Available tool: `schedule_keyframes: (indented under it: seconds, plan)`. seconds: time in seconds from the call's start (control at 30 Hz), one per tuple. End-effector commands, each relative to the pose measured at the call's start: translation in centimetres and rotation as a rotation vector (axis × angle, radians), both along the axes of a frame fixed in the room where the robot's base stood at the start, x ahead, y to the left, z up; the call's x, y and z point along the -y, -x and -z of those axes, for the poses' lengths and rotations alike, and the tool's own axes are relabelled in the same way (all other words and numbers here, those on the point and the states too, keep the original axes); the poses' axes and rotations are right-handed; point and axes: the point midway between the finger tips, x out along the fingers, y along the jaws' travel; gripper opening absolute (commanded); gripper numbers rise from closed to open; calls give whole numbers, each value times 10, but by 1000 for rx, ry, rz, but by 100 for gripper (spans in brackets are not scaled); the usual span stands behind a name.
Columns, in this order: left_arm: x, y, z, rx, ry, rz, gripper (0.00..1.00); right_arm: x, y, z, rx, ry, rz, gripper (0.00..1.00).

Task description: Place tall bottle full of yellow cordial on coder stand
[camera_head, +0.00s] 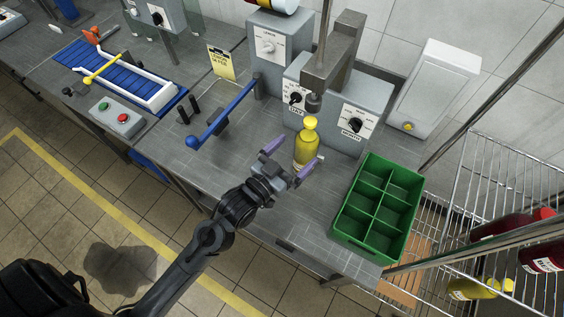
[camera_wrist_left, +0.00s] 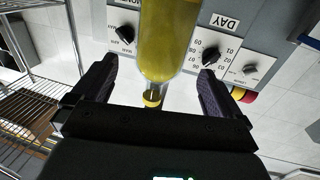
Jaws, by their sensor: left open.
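A bottle of yellow cordial (camera_head: 305,150) with a yellow cap stands upright in front of the grey coder (camera_head: 343,128), close to its overhanging head (camera_head: 314,102). The coder has DAY and MONTH dials. The bottle's base and whatever is directly under it are hard to make out. My left gripper (camera_head: 294,154) is open at the bottle's near side, with the bottle ahead of and between its fingers. In the left wrist view, which is upside down, the bottle (camera_wrist_left: 168,40) shows between the spread fingers, clear of both. My right gripper is out of view.
A green divided crate (camera_head: 341,229) stands at right on the bench, its visible compartments empty. A blue lever (camera_head: 224,124) and a yellow sign (camera_head: 221,63) stand at left. A wire rack at far right holds red bottles (camera_head: 544,256) and a yellow bottle (camera_head: 478,289).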

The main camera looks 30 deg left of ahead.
Motion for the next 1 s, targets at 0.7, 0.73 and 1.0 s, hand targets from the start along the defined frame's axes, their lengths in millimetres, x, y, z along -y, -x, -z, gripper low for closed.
schedule_keyframes:
  seconds: [0.7, 0.73, 1.0]
  plan:
    - [-7, 43, 0, 1, 0, 0, 100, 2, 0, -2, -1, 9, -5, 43]
    - [-7, 43, 0, 0, 0, 0, 100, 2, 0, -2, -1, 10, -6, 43]
    - [-7, 43, 0, 0, 0, 0, 100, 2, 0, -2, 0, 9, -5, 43]
